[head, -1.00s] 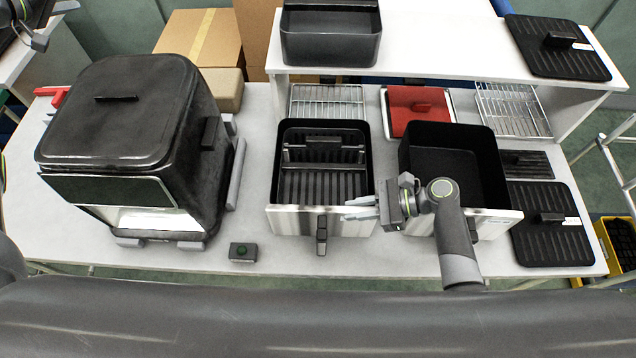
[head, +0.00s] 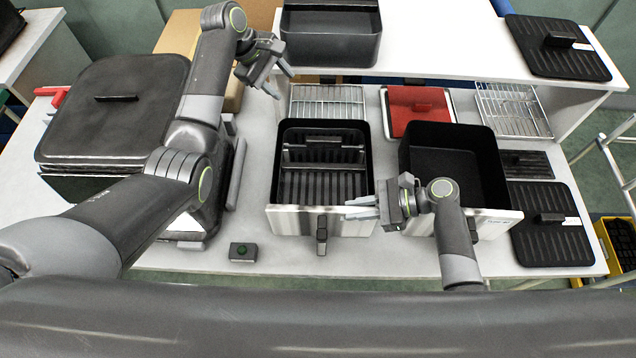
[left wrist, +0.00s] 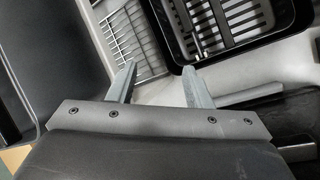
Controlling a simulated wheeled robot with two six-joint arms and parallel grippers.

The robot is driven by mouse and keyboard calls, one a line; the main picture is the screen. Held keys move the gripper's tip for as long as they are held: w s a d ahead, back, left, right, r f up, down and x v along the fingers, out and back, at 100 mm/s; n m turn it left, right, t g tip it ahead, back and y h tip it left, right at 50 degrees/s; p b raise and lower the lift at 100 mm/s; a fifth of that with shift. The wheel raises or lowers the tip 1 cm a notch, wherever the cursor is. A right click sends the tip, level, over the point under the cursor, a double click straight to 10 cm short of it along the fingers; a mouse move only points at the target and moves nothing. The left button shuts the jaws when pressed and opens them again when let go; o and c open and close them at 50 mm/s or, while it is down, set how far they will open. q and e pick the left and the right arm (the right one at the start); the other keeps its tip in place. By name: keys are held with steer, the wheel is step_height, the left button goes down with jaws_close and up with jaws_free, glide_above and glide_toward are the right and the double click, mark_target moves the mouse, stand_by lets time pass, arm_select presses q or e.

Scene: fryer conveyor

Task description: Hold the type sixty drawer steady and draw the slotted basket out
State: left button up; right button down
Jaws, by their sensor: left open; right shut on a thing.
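The drawer (head: 290,222) with a pale metal front and front handle (head: 321,236) stands on the table in mid-picture. The slotted basket (head: 322,187), dark with a ribbed floor and a raised crosspiece, sits inside it. It also shows in the left wrist view (left wrist: 222,22), beyond the fingers. My right gripper (head: 352,208) is shut on the drawer's edge at its front right corner; the exact contact is hard to see. My left gripper (head: 281,83) is open and empty, above and behind the drawer's back left, apart from the basket. No type marking is readable.
A second, empty drawer (head: 500,222) stands to the right. A black fryer (head: 110,110) is at left, partly behind my left arm. A shelf (head: 450,50) holds a dark bin (head: 331,40). A wire rack (head: 327,102) lies behind the drawer.

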mark_target(323, 165)
arm_select(q)
steer(key=s+d+f+n+g+y, duration=0.2)
steer(key=s+d+f+n+y, duration=0.2)
steer(key=s+d+f+n, duration=0.4)
steer(key=shift+m, duration=0.7)
steer(key=shift+s+d+f, duration=0.1)
steer(key=shift+d+f, duration=0.3)
steer(key=shift+f, duration=1.8)
steer(key=shift+s+d+f, duration=0.1)
steer(key=shift+d+f, duration=0.3)
steer(key=shift+f, duration=1.75)
steer(key=shift+s+d+f, duration=0.1)
steer(key=shift+d+f, duration=0.3)
steer(key=shift+f, duration=1.8)
steer(key=shift+w, duration=0.1)
jaws_close()
